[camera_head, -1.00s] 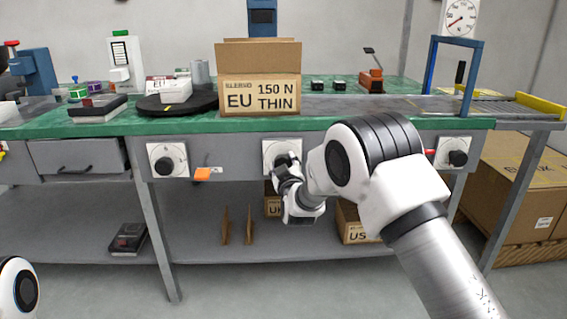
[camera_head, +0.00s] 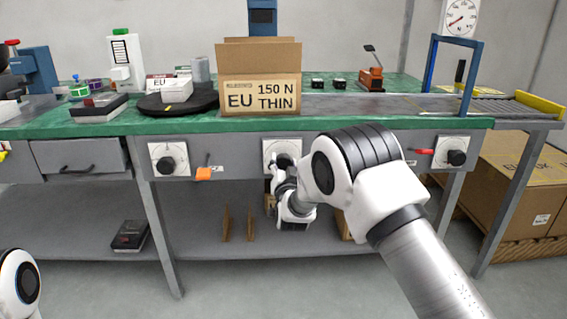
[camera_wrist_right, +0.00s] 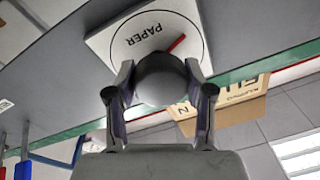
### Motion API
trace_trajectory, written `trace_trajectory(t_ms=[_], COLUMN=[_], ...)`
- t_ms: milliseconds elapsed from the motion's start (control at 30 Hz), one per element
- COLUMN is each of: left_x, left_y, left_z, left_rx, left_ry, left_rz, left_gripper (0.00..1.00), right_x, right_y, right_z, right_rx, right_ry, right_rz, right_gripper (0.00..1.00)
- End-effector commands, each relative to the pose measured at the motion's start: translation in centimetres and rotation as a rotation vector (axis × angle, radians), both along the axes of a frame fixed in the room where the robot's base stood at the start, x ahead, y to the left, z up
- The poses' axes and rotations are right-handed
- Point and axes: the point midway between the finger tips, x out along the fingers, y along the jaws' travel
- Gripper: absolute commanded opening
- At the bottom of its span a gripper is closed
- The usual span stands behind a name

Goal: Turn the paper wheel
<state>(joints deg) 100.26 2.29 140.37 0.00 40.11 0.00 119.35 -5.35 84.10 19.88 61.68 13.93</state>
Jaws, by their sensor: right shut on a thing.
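The paper wheel is a dark round knob on a white square dial plate (camera_head: 269,148) on the bench's front, below the carton. In the right wrist view, the knob (camera_wrist_right: 163,80) stands in front of the plate (camera_wrist_right: 112,42), which reads PAPER upside down and has a red pointer line. My right gripper (camera_head: 281,166) is at this knob from below and in front. In the wrist view its two fingers (camera_wrist_right: 160,95) are closed on the knob's opposite sides. My left gripper is out of view; only part of my left arm shows at lower left.
Similar dials are at left (camera_head: 168,159) and right (camera_head: 456,150). An orange lever (camera_head: 204,173) and a red lever (camera_head: 424,151) project from the front. A carton (camera_head: 260,94) marked EU 150 N THIN stands on the green bench top (camera_head: 350,123). The shelf below (camera_head: 190,225) holds several items.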

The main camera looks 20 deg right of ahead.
Motion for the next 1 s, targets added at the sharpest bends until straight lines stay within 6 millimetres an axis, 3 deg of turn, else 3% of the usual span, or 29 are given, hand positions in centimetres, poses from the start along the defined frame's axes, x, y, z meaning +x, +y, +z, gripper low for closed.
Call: trace_trajectory(t_ms=[400, 900, 933, 1000], left_x=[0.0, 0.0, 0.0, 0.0], left_y=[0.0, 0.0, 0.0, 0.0], left_z=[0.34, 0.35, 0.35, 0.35], left_rx=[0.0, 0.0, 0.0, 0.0], left_ry=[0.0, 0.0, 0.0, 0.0], left_rz=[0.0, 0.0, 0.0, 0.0], left_gripper=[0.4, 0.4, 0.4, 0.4], right_x=[0.02, 0.02, 0.02, 0.02], right_y=[0.07, 0.06, 0.06, 0.06], right_z=[0.02, 0.01, 0.01, 0.01], right_rx=[0.187, 0.208, 0.208, 0.208], right_ry=[-0.05, -0.056, -0.056, -0.056], right_rz=[0.001, 0.001, 0.001, 0.001], right_gripper=[0.18, 0.18, 0.56, 0.78])
